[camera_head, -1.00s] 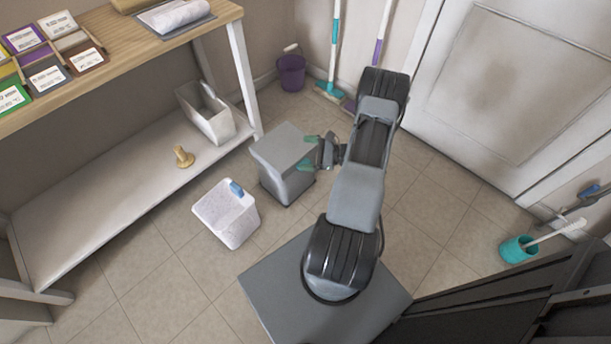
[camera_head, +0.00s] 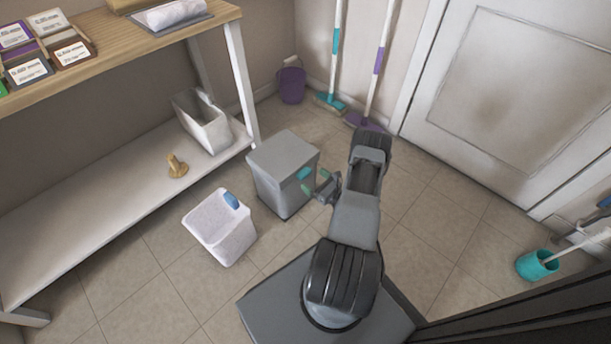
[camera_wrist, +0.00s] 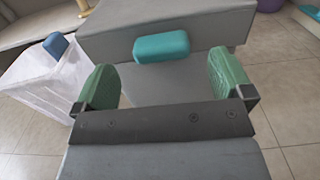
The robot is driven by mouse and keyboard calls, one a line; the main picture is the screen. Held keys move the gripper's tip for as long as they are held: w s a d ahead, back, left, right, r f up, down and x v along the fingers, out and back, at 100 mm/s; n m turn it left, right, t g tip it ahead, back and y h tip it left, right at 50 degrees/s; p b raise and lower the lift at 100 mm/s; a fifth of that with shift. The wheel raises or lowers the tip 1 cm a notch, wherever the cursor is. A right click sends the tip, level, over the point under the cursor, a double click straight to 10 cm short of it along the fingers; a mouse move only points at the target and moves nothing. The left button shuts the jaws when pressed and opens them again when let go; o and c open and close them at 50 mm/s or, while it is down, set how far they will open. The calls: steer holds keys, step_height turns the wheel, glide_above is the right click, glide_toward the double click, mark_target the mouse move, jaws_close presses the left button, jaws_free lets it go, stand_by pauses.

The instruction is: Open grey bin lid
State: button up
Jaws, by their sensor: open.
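The grey bin (camera_head: 283,183) stands on the tiled floor, and its flat grey lid (camera_head: 284,152) looks shut. A teal handle (camera_head: 304,173) sits at the lid's front right edge. In the wrist view the handle (camera_wrist: 161,47) lies ahead, between the line of my fingers, below the lid (camera_wrist: 165,20). My gripper (camera_head: 316,184) is open and empty, close to the bin's right side. In the wrist view its two green fingers (camera_wrist: 164,88) are spread on either side of the handle, short of it; I see no contact.
A white bin (camera_head: 221,229) with a blue handle stands left of the grey bin. A shelf unit (camera_head: 110,208) is at the left, holding a white container (camera_head: 205,125). A purple bucket (camera_head: 292,84), mops and a teal brush pot (camera_head: 537,265) stand around.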

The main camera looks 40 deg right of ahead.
mark_target(307, 175)
steer(key=shift+w+a+b, duration=0.25)
steer(key=shift+w+b, duration=0.05)
steer(key=shift+w, duration=1)
steer(key=shift+w+a+b, duration=0.2)
steer(key=shift+w+b, duration=0.05)
steer(key=shift+w, duration=1.05)
steer(key=shift+c, duration=0.3)
